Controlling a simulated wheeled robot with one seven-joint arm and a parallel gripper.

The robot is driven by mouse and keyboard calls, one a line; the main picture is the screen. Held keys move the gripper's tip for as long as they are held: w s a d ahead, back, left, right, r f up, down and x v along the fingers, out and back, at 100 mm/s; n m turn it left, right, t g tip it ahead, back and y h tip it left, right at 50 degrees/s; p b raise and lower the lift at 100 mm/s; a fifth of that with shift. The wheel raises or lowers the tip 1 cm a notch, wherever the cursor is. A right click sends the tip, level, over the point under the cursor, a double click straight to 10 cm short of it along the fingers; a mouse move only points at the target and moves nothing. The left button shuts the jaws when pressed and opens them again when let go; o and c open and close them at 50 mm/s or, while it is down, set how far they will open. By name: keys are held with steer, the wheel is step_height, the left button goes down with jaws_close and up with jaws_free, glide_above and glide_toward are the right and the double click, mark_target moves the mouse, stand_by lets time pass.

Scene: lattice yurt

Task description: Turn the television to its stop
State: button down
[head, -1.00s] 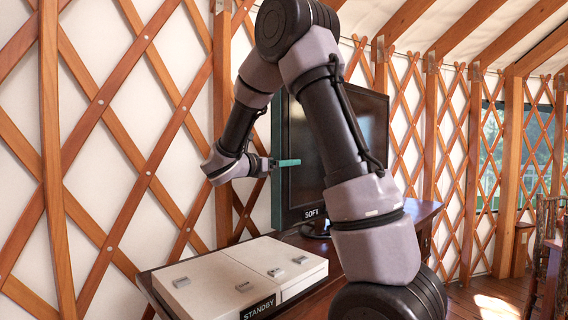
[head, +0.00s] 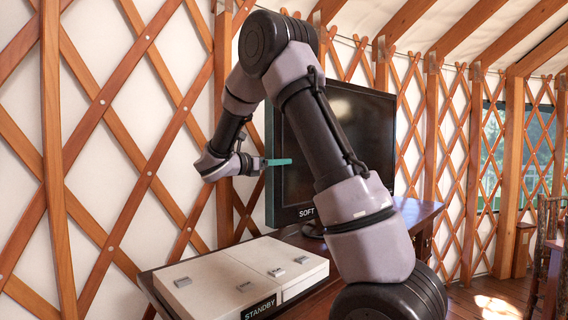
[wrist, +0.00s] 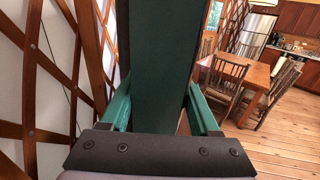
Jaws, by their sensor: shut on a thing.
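The television (head: 368,130) has a dark screen and a dark green casing, and stands on the wooden cabinet top. "SOFT" is printed at its lower left, and my arm hides part of the screen. My gripper (head: 274,162) is shut on the television's left edge, with one teal finger showing across the front. In the wrist view, the green side of the television (wrist: 160,60) stands between the two teal fingers of my gripper (wrist: 160,110).
The lattice wall (head: 110,130) is close behind. A table (wrist: 228,75) with chairs stands on open floor.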

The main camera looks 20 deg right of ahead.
steer(key=w+a, duration=0.2)
steer(key=w, duration=0.4)
steer(key=shift+w+r+g, duration=0.15)
steer(key=shift+g, duration=0.15)
steer(key=shift+c, duration=0.6)
jaws_free()
steer(key=shift+w, duration=0.15)
steer(key=shift+m, duration=0.3)
steer(key=v, duration=1)
steer(key=shift+a, duration=0.35)
steer(key=shift+f, duration=0.25)
